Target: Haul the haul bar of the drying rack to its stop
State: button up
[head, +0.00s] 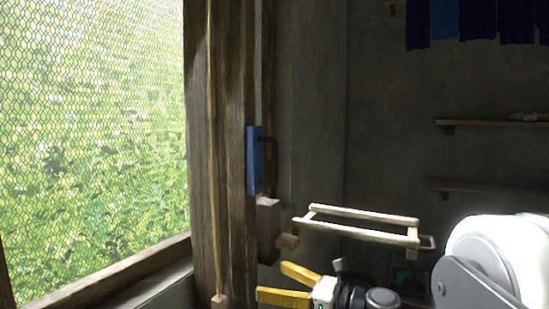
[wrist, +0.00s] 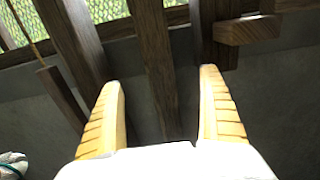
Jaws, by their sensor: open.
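A thin cord (head: 213,150) runs down the front of the wooden post. At its lower end is a small wooden piece (head: 218,300), which looks like the haul bar and is partly cut off by the picture's bottom edge. In the wrist view a cord (wrist: 24,30) meets a dark wooden bar (wrist: 60,97) left of my fingers; I take it for the same bar. My gripper (head: 270,280) has its yellow fingers apart and empty, right of that piece. The wrist view shows my gripper (wrist: 162,78) open, with a dark wooden beam beyond the gap.
A blue plate with a black handle (head: 255,160) is on the post (head: 230,90). A pale wooden frame (head: 365,212) stands above and right of my gripper. Blue cloths (head: 475,20) hang at the upper right. Shelves (head: 490,123) line the back wall; a mesh window (head: 90,130) fills the left.

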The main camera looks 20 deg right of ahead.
aim_at(274, 181)
notch_tip(274, 181, up, 29)
jog(key=p, duration=2)
jog(key=shift+r+p, duration=0.1)
jog(key=shift+p, duration=0.2)
grip_shut()
